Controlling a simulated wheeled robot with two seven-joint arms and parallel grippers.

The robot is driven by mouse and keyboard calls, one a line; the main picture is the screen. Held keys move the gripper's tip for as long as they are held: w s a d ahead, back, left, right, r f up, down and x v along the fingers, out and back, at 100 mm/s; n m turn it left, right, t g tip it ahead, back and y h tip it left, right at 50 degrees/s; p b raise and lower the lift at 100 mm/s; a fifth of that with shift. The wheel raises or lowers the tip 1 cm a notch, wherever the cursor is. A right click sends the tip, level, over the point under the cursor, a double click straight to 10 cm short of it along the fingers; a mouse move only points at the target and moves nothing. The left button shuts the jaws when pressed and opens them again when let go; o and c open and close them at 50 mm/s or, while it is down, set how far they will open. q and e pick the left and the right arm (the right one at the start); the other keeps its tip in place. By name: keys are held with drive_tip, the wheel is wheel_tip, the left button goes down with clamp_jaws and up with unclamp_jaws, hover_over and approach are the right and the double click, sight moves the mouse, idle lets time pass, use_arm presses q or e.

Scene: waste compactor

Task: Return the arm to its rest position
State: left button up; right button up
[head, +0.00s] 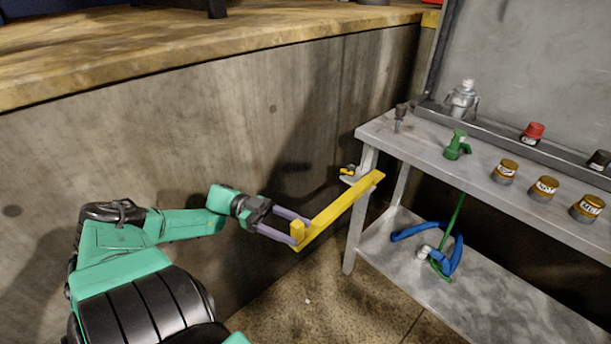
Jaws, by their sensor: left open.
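My left arm (150,230), green and black, reaches in from the lower left. My left gripper (301,231) is open, its two purple fingers on either side of the upright end of a yellow lever (340,208). Whether the fingers touch the lever cannot be told. The lever slants up and right from the fingertips to the near left corner of a metal table. My right gripper is not in view.
The grey metal table (440,165) carries a green bottle-like object (457,145), several jars and a red-topped container (532,133). A blue hose (408,230) lies on its lower shelf. A concrete wall (150,140) stands behind the arm. Speckled floor (320,305) is open below the gripper.

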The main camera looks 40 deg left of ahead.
use_arm(q)
drive_tip(key=v, duration=0.3)
drive_tip(key=shift+s+a+b, duration=0.1)
drive_tip(key=shift+a+b, duration=0.2)
drive_tip(key=shift+b, duration=0.05)
